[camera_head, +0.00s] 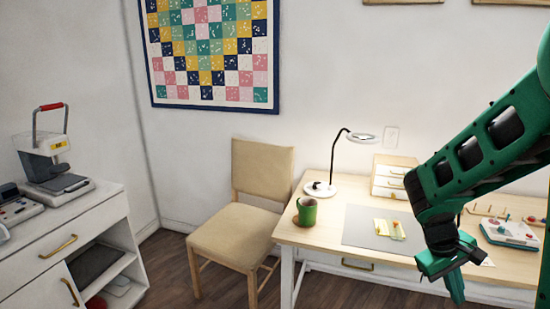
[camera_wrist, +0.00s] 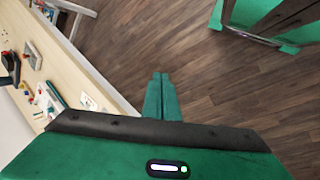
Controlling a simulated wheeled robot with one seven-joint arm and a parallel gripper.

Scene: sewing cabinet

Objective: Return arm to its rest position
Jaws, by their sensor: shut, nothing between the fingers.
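My green arm reaches in from the right in the head view. My gripper (camera_head: 456,289) points down in front of the table's (camera_head: 324,236) front edge, with nothing in it. In the wrist view my gripper (camera_wrist: 161,76) has its two green fingers side by side and touching, over bare wood floor (camera_wrist: 205,90). The table edge is to the left of the fingers there, apart from them.
A white cabinet (camera_head: 50,250) stands far left.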

